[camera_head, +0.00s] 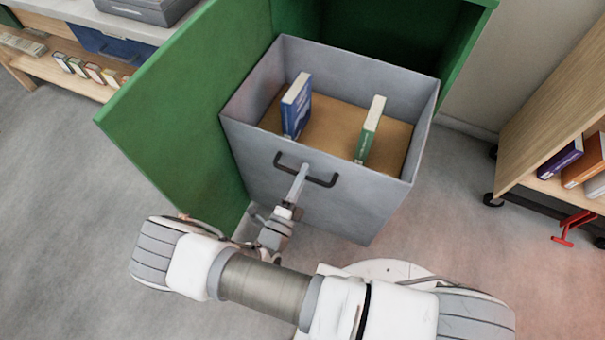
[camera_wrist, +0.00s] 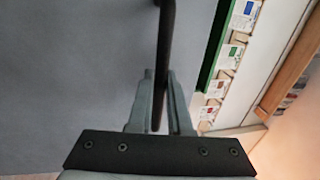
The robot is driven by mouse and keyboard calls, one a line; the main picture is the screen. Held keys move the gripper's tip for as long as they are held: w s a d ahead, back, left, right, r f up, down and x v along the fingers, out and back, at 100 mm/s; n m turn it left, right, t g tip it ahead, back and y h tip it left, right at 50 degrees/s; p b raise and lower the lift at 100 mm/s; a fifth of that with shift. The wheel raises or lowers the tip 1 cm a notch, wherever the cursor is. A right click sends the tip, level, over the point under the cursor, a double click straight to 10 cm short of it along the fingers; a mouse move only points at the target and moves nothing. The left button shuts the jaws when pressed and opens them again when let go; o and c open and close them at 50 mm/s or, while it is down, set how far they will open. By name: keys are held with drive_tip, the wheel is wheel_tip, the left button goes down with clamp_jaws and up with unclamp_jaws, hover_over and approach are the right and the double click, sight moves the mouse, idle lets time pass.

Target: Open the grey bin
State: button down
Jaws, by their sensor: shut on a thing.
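The grey bin (camera_head: 262,156) stands pulled out of a green cabinet (camera_head: 185,110), with its open top showing. Inside it, a blue book (camera_head: 296,106) and a green book (camera_head: 369,130) stand upright on a brown floor. A dark bar handle (camera_head: 320,182) is on the bin's front face. My gripper (camera_head: 303,172) is at the handle, shut on it. In the wrist view the handle (camera_wrist: 166,45) runs between the two fingers of my gripper (camera_wrist: 160,78), beside the grey front face (camera_wrist: 70,70).
A wooden shelf cart (camera_head: 550,95) with books and a red item (camera_head: 572,228) stands at the right. A low shelf (camera_head: 60,70) with books and a blue bin (camera_head: 105,45) is at the upper left. Grey floor (camera_head: 60,200) is clear at the left.

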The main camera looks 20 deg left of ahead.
drive_tip(key=shift+s+a, duration=0.1)
drive_tip(key=shift+s, duration=0.3)
drive_tip(key=c, duration=0.8)
unclamp_jaws()
drive_tip(key=shift+c, duration=0.2)
drive_tip(key=shift+s, duration=0.1)
